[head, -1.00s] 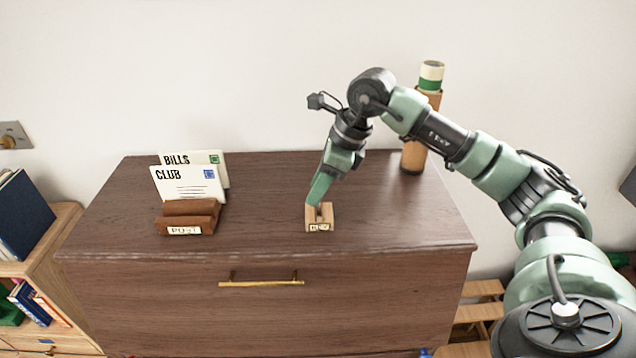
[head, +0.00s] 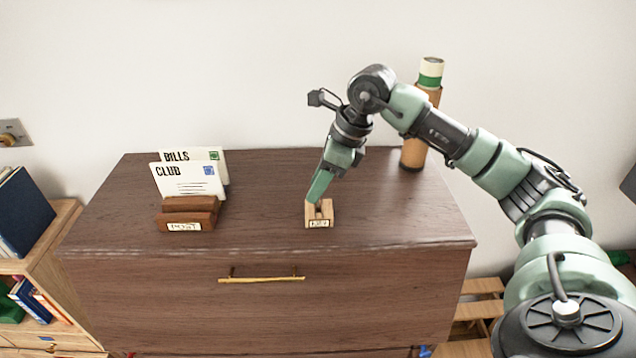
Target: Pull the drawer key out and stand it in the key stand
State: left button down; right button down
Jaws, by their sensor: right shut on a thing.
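The key stand (head: 320,217), a small light wooden block with a slot and a label on its front, stands on top of the dark wooden cabinet (head: 260,215). My right gripper (head: 316,198) points down at the stand, with its fingertips right at the stand's top. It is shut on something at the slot. The fingers hide the held thing, so I cannot make out the key itself. The drawer front (head: 190,300) has a brass bar handle (head: 262,279). No key shows in the drawer front. My left gripper is out of view.
A wooden letter holder (head: 187,215) marked POST, with envelopes (head: 188,180), stands left on the cabinet top. A cardboard tube holder (head: 413,154) with a rolled tube stands at the back right. Shelves with books (head: 22,215) are at the left. The cabinet top between is clear.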

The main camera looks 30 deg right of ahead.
jog(key=shift+f+b, duration=0.55)
jog(key=shift+f, duration=0.15)
jog(key=shift+f+b, duration=0.5)
jog(key=shift+b, duration=0.1)
dwell(0.4)
jog(key=c, duration=0.9)
grip_release()
jog(key=shift+o, duration=0.2)
jog(key=shift+r, duration=0.15)
jog(key=shift+r+p, duration=3.2)
jog(key=shift+r, duration=1.2)
jog(key=shift+f, duration=0.1)
